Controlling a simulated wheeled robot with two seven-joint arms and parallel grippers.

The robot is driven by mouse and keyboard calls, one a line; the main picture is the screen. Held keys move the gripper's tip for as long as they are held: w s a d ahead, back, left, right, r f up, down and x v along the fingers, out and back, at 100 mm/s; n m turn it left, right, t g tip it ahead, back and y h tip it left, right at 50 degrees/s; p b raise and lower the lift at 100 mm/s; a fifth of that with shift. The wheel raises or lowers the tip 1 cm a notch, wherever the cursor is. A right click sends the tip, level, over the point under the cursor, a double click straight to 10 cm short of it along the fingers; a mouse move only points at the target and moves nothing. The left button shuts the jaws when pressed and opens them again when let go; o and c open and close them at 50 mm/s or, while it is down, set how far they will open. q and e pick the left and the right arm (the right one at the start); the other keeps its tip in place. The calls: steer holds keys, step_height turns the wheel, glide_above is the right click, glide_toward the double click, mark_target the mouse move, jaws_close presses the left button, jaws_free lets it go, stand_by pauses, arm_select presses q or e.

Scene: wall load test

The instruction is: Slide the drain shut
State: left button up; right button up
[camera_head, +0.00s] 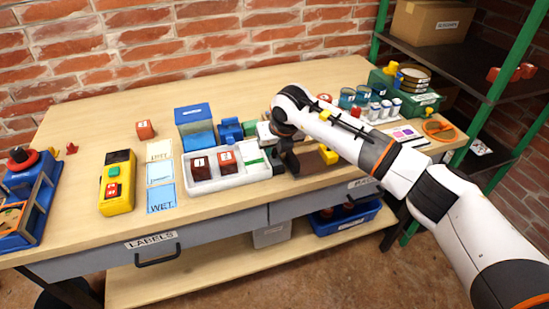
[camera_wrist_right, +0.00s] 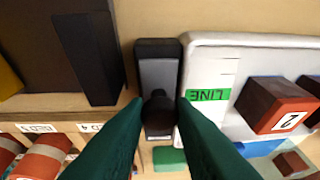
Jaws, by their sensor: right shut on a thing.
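A narrow dark grey slide plate (camera_wrist_right: 158,68) with a round black knob (camera_wrist_right: 158,108) lies along the short side of a white tray (camera_wrist_right: 225,45) in the right wrist view. I take this to be the drain slide; no label on it is readable. My right gripper (camera_wrist_right: 158,118) has its green fingers closed on either side of the knob. In the head view the right gripper (camera_head: 283,160) is at the right end of the white tray (camera_head: 262,176), and it hides most of the slide. How far the slide is moved cannot be told. My left gripper is not in view.
The tray holds red numbered blocks (camera_head: 201,168) and a green LINE label (camera_wrist_right: 207,95). A blue tank (camera_head: 194,128) stands behind it. A brown block with dark uprights (camera_wrist_right: 90,55) stands close beside the slide. Cups and bottles (camera_head: 372,108) stand right; a yellow button box (camera_head: 117,182) stands left.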

steer(key=shift+w+a+b, duration=0.3)
steer(key=shift+w+b, duration=0.4)
steer(key=shift+w, duration=0.15)
steer(key=shift+w+b, duration=0.65)
steer(key=shift+w, duration=0.15)
steer(key=shift+d, duration=0.1)
steer(key=shift+w+d+b, duration=0.15)
steer(key=shift+b, duration=0.15)
steer(key=o, duration=0.9)
steer(key=shift+d, duration=0.2)
steer(key=shift+c, duration=0.2)
steer(key=shift+s+a+f, duration=0.15)
steer(key=shift+s+a, duration=0.1)
steer(key=shift+a, duration=0.05)
